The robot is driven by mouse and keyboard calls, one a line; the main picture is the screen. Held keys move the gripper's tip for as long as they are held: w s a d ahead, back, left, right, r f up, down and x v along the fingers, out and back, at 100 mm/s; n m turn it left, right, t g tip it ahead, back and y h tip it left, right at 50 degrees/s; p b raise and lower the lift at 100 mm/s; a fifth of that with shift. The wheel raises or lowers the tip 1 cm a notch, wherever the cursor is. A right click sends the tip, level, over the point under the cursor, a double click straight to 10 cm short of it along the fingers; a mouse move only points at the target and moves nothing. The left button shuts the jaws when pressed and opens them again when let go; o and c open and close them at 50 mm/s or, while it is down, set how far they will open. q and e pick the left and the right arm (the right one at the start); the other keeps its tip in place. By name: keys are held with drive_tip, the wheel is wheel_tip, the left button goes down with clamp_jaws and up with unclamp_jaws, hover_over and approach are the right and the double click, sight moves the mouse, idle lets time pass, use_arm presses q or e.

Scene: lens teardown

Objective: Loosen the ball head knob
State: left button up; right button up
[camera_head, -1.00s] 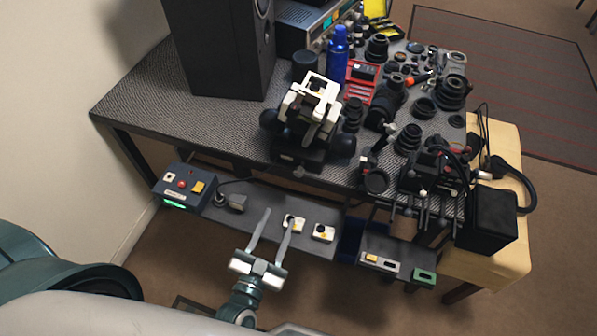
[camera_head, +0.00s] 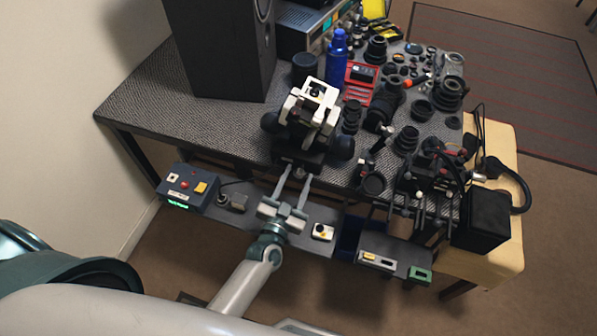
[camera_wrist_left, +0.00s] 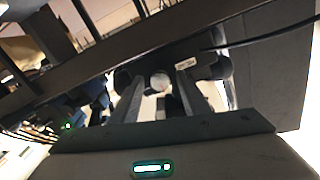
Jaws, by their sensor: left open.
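A black device with a white top part (camera_head: 308,112) and dark round parts at its sides stands at the table's front edge. A small pale round knob (camera_head: 300,173) sticks out low on its front. In the left wrist view the knob (camera_wrist_left: 159,81) shows as a grey disc between the two fingers. My left gripper (camera_head: 297,174) is open, its fingers pointing at the device with their tips on either side of the knob. I cannot tell whether the fingers touch it. My right gripper is not in view.
A control box (camera_head: 188,188) with buttons and a green light sits left of my gripper, on the lower shelf. A black speaker (camera_head: 222,50) and a blue bottle (camera_head: 337,60) stand behind. Lenses crowd the right side. The table's left part is clear.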

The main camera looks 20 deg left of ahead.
use_arm(q)
drive_tip(key=shift+w, duration=0.85)
clamp_jaws()
drive_tip(key=c, duration=1.1)
unclamp_jaws()
